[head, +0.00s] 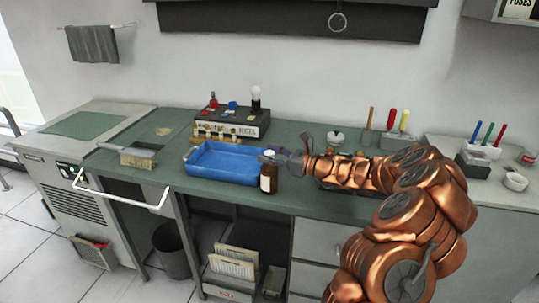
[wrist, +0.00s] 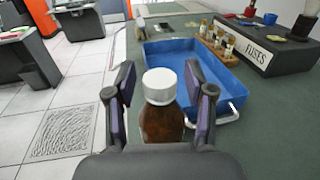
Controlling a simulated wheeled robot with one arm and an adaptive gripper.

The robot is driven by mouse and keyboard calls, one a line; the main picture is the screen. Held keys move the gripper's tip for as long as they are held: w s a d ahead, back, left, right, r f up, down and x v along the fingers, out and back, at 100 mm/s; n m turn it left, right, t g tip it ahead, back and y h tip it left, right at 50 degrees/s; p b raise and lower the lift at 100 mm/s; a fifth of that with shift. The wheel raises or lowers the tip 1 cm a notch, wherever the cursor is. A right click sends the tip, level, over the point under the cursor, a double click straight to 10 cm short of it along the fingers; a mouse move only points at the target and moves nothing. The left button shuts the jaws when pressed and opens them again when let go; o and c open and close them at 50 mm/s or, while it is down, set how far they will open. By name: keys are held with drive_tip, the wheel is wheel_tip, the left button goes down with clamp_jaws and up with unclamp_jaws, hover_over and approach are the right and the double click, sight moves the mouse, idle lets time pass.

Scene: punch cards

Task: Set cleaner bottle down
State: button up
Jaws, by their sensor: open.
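The cleaner bottle (head: 268,180) is brown with a white cap and a pale label. It stands upright at the front edge of the green worktop (head: 310,205), just right of the blue tray (head: 222,176). In the wrist view the bottle (wrist: 161,122) sits between the two fingers of my gripper (wrist: 160,105). The fingers are open, with a gap to the bottle on each side. In the head view my gripper (head: 283,157) reaches in from the right, level with the bottle's top. The bottle's base is hidden in the wrist view.
A black fuse box (head: 232,122) with a bulb stands behind the tray. Tools with red and yellow handles (head: 397,120) stand at the back right.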

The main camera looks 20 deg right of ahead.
drive_tip(key=shift+s+d+r, duration=0.1)
drive_tip(key=b+v, duration=0.2)
drive_tip(key=v, duration=0.9)
drive_tip(key=shift+s+d, duration=0.2)
drive_tip(key=shift+s, duration=0.1)
